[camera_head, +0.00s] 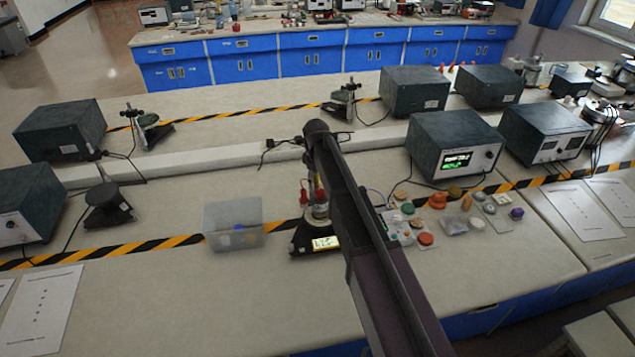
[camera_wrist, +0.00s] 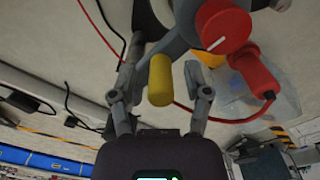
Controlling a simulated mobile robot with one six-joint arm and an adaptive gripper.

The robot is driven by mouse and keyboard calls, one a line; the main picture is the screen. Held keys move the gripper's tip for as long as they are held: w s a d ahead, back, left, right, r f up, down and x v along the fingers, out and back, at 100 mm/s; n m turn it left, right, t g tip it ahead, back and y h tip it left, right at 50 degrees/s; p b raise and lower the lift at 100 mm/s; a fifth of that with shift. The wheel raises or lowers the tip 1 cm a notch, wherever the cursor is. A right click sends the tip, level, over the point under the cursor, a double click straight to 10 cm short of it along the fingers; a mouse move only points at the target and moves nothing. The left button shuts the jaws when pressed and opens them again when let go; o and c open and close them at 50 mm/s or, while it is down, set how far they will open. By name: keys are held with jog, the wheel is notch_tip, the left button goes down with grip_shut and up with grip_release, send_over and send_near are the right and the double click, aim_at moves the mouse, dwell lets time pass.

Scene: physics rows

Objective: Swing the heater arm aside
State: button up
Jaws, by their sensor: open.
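A small apparatus stands on the bench in the head view, with a black base (camera_head: 301,243), a lit display (camera_head: 326,242) and red parts with red leads (camera_head: 305,196). My arm hides part of it. In the wrist view, my gripper (camera_wrist: 163,60) is open, with one finger on each side of a yellow cylinder (camera_wrist: 160,82), which looks like a handle on the apparatus. I cannot tell whether the fingers touch it. A red knob (camera_wrist: 222,25) and a red plug-like part (camera_wrist: 250,75) are just right of the fingers. Which part is the heater arm is not clear.
A clear plastic bin (camera_head: 233,225) stands left of the apparatus. Several coloured discs and small parts (camera_head: 425,238) lie to its right. A dark instrument box with a green display (camera_head: 455,145) stands behind them. The front bench top (camera_head: 200,300) is clear.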

grip_shut()
jog(key=shift+d, duration=0.15)
jog(key=shift+a, duration=0.2)
dwell(0.5)
